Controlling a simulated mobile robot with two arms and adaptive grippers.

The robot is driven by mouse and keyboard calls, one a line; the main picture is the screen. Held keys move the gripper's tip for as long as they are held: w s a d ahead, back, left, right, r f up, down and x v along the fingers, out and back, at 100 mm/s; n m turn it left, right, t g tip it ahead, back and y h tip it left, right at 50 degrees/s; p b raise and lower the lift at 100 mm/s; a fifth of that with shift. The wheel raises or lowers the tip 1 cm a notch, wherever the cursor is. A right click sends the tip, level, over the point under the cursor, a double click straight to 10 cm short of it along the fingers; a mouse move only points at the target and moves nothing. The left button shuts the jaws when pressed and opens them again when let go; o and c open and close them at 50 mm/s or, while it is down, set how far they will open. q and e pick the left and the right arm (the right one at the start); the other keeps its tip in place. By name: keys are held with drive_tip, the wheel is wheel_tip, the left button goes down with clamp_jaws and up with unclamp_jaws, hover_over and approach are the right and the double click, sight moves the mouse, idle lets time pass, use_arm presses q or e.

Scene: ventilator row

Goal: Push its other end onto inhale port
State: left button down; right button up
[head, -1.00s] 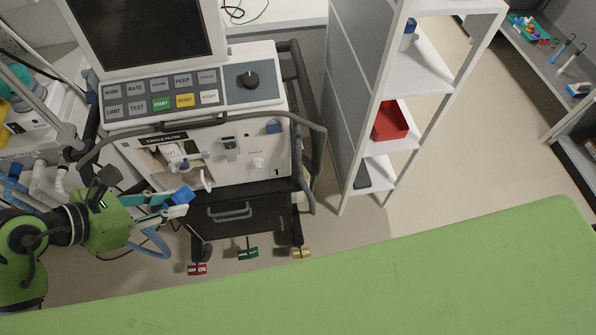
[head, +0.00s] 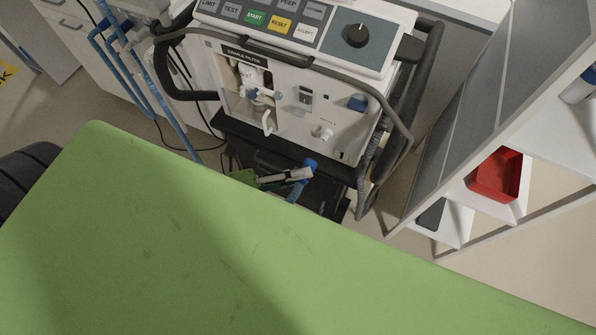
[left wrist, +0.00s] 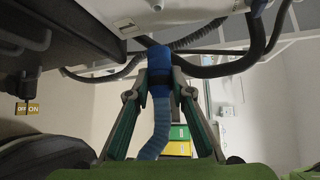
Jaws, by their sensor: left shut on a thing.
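My left gripper (head: 287,177) is low in front of the ventilator (head: 300,95), shut on the blue cuff (head: 311,165) of a hose. In the left wrist view the cuff (left wrist: 160,72) stands upright between the fingertips, with a light blue ribbed hose (left wrist: 165,125) hanging below it. The port labels are too small to read. My right gripper is out of view.
A green surface (head: 180,240) fills the foreground and hides part of my left arm. A dark hose or rail curves around the ventilator's right side. A shelf with a red bin (head: 496,176) stands at the right. Blue hoses (head: 135,75) hang at the left.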

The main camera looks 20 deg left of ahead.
use_arm(q)
drive_tip(key=shift+w, duration=0.35)
drive_tip(key=shift+w+r, duration=0.1)
drive_tip(key=shift+w, duration=2)
drive_tip(key=shift+w+d+b, duration=0.1)
drive_tip(key=shift+w+b, duration=0.2)
drive_tip(key=shift+w, duration=0.15)
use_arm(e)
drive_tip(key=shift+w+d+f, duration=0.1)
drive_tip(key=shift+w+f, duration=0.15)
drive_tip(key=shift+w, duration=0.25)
use_arm(q)
drive_tip(key=shift+w, duration=0.2)
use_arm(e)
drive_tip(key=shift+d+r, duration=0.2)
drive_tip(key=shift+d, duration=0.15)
use_arm(q)
drive_tip(key=shift+w, duration=0.95)
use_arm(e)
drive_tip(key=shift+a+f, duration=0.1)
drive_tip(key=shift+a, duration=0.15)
use_arm(q)
drive_tip(key=shift+w, duration=0.35)
